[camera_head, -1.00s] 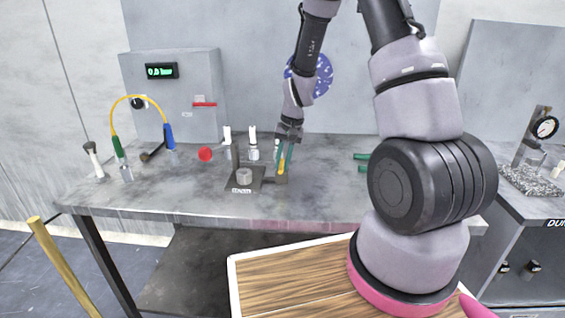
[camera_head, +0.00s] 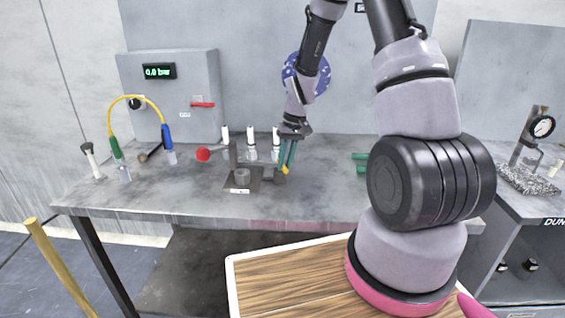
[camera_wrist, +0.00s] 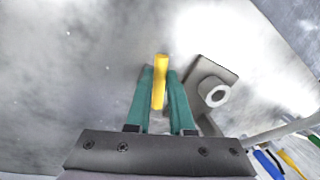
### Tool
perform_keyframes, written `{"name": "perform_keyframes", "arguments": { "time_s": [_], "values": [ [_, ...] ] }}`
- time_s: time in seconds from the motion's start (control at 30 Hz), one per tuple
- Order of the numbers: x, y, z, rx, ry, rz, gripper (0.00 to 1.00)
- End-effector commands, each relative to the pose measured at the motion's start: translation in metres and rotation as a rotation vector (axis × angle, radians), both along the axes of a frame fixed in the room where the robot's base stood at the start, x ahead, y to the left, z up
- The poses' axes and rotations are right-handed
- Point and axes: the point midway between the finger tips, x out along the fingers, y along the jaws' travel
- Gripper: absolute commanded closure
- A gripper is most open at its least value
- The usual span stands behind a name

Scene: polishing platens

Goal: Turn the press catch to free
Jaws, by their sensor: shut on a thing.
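The press (camera_head: 241,188) is a small dark stand on the bench with a round grey cup (camera_head: 242,175) on its base. A lever with a red knob (camera_head: 203,154) reaches left from it. The yellow press catch (camera_head: 285,170) is at its right side. My gripper (camera_head: 287,162) has teal fingers that come down tilted onto the catch. In the wrist view, the yellow catch (camera_wrist: 159,82) lies between the two fingers, its end sticking out past the tips. The cup (camera_wrist: 213,92) shows to the right of them. The catch's pivot is hidden.
Several white-topped bottles (camera_head: 250,140) stand just behind the press. A grey box (camera_head: 180,90) with a display reading 0.0 bar is at the back left, with a yellow hose (camera_head: 138,97). Green pieces (camera_head: 360,160) lie to the right. The bench front (camera_head: 150,200) is clear.

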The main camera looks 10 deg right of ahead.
Motion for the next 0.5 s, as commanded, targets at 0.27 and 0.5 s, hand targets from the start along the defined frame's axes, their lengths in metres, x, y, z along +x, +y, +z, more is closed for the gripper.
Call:
{"name": "perform_keyframes", "arguments": {
  "time_s": [0.27,0.5],
  "values": [
    [0.004,-0.011,0.0,0.001,0.0,0.259,1.0],
    [0.008,-0.017,0.0,0.0,-0.001,0.455,1.0]
  ]
}}
